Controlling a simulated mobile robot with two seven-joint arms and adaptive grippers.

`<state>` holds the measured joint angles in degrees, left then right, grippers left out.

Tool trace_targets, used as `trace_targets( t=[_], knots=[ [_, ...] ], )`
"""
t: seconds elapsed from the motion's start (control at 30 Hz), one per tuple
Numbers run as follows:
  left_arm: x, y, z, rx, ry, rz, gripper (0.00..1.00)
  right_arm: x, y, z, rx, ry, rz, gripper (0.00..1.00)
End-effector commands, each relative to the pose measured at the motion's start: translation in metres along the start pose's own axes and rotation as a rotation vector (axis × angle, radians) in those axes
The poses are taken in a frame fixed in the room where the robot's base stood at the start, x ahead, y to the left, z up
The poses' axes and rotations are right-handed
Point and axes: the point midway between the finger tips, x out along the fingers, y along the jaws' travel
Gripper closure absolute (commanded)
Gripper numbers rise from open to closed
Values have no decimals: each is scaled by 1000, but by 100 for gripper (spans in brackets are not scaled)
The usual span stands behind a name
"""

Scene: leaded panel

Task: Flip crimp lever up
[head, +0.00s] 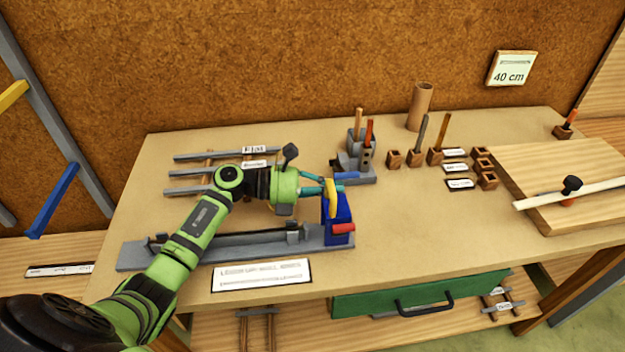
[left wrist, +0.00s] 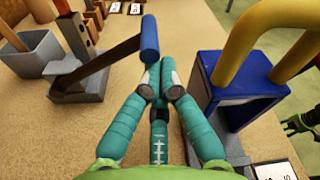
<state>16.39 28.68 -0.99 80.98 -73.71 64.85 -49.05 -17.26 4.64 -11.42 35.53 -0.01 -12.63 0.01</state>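The crimp lever is a dark bar with a blue grip (left wrist: 149,38), tilted up from a grey base (left wrist: 80,85). In the head view its blue grip (head: 347,176) points left from the grey tool. My left gripper (head: 322,186) has teal fingers, which show in the left wrist view (left wrist: 159,72) with the tips brought together and nothing clearly between them. The tips are right at the near end of the blue grip; I cannot tell if they touch. A green and black part at the right edge of the left wrist view (left wrist: 303,125) looks like my right gripper, mostly cut off.
Wooden holders with sticks (head: 435,156) and a brown tube (head: 420,106) stand behind to the right.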

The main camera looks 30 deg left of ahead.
Motion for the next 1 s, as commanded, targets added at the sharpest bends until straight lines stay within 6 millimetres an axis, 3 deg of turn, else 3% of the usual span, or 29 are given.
trace_targets(
  t=[0.23,1.0],
  knots=[
    [13,0,0,0,0,0,100,-4,0,0,0,0,0,54],
    [11,-2,11,-73,-1,-11,100,-6,0,-1,-1,1,-1,54]
  ],
)
